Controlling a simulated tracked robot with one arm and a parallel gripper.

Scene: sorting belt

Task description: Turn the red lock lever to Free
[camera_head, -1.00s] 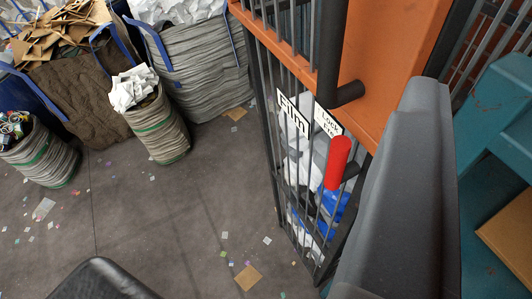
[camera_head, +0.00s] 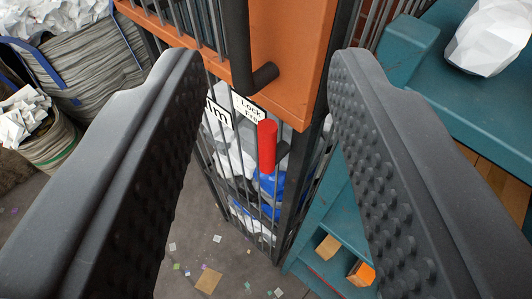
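The red lock lever (camera_head: 267,146) stands upright on the front of a barred cage, below an orange panel. A white sign (camera_head: 249,107) reading "Lock" and, partly hidden, what looks like "Free" is just above and left of the lever. My gripper (camera_head: 262,75) is open, its two dark studded fingers on either side of the picture. The lever shows in the gap between the fingers, farther off and not touched by them. Both fingers are apart from it.
The barred cage holds white and blue film. Teal steps (camera_head: 420,90) stand at right with a white lump (camera_head: 488,38). Full woven bags (camera_head: 95,60) stand at left; the floor has scraps.

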